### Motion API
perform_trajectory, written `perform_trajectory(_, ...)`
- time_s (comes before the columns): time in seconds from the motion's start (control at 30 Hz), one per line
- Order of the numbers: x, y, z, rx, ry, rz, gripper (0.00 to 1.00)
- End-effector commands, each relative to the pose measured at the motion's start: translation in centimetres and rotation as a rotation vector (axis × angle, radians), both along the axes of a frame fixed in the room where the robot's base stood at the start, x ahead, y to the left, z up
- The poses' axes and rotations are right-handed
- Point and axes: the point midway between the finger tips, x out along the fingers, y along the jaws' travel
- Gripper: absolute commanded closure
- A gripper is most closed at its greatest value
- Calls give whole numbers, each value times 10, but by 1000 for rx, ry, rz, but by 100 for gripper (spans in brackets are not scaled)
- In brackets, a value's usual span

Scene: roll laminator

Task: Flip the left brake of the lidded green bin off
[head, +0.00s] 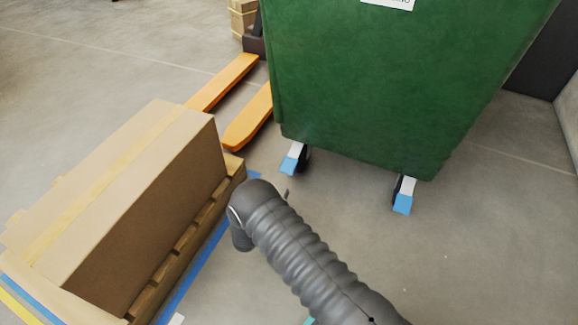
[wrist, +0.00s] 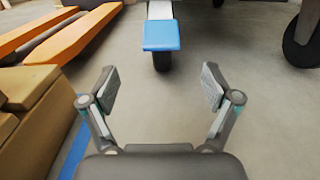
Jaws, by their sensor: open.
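The green bin (head: 395,80) stands on casters in the upper right of the head view. Its left brake (head: 288,165) is a blue-tipped pedal on a white arm over a dark caster wheel. In the wrist view the left brake (wrist: 161,36) is at top centre, straight ahead of the fingers and apart from them. The right brake (head: 403,202) has the same blue tip. My gripper (wrist: 157,90) is open and empty, low over the floor, its fingers either side of the pedal's line. In the head view my arm hides the fingers.
A long cardboard box (head: 140,200) lies on a wooden pallet (head: 172,268) at the left, close to my arm. Orange pallet-jack forks (head: 222,82) lie left of the bin. The floor between the brakes is clear. Another caster wheel (wrist: 300,42) shows at the right.

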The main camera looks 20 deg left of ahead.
Motion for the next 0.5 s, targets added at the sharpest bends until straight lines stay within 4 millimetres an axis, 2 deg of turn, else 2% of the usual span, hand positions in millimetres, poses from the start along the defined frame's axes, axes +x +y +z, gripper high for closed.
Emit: perform_trajectory(0.5,92,-8,0,3,-1,-4,12)
